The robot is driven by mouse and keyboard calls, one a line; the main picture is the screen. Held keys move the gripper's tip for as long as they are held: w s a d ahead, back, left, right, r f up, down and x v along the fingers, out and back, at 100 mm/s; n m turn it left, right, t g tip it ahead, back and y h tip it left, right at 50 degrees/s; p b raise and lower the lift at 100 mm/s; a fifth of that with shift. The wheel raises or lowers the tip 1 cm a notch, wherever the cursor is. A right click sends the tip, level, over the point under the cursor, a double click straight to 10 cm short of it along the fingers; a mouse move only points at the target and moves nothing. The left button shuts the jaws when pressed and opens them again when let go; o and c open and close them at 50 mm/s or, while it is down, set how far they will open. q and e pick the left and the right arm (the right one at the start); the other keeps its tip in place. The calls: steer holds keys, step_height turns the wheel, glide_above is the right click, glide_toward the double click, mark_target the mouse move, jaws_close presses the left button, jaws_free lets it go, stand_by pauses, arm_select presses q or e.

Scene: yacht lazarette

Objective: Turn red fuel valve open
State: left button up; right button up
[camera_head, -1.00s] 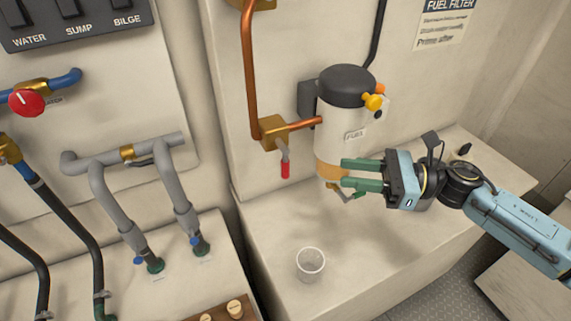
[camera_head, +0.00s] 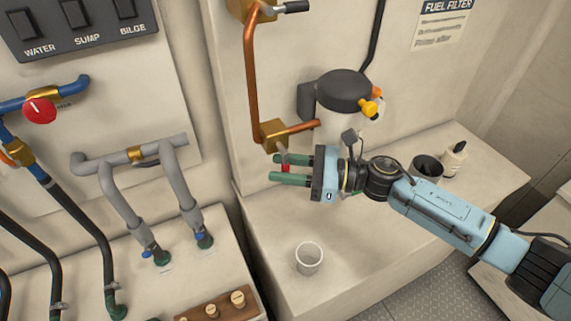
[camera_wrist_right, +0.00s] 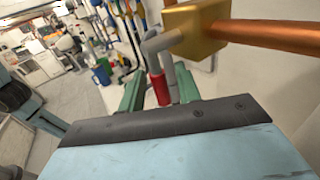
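The red-handled fuel valve lever (camera_head: 285,167) hangs down from a brass valve body (camera_head: 273,135) on the copper pipe. My right gripper (camera_head: 275,169) reaches in from the right, with its two green fingers above and below the lever in the head view. In the right wrist view the red grip (camera_wrist_right: 158,89) stands between the two fingers, with what look like small gaps beside it, so the gripper is open around it. The grip's lower end is hidden behind the gripper body there. My left gripper is not in view.
The fuel filter (camera_head: 343,92) is right of the valve, partly behind my right gripper. A clear cup (camera_head: 309,258) stands on the ledge below. A dark cup (camera_head: 427,168) and a white bottle (camera_head: 454,158) stand farther right. The copper pipe (camera_head: 251,75) rises above the valve.

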jaws_close()
steer(key=shift+d, duration=0.1)
stand_by(0.4)
steer(key=shift+w+d+r+n+h+p, duration=0.15)
steer(key=shift+d+n+h+p, duration=0.25)
steer(key=shift+h+p, duration=0.55)
steer(key=shift+w+d+r+n+h+p, duration=0.15)
steer(key=shift+d+n+h+p, duration=0.1)
steer(key=shift+n+h+p, duration=0.55)
steer(key=shift+w+d+r+n+h+p, duration=0.15)
steer(key=shift+d+n+h+p, duration=0.15)
steer(key=shift+h+p, duration=0.8)
jaws_free()
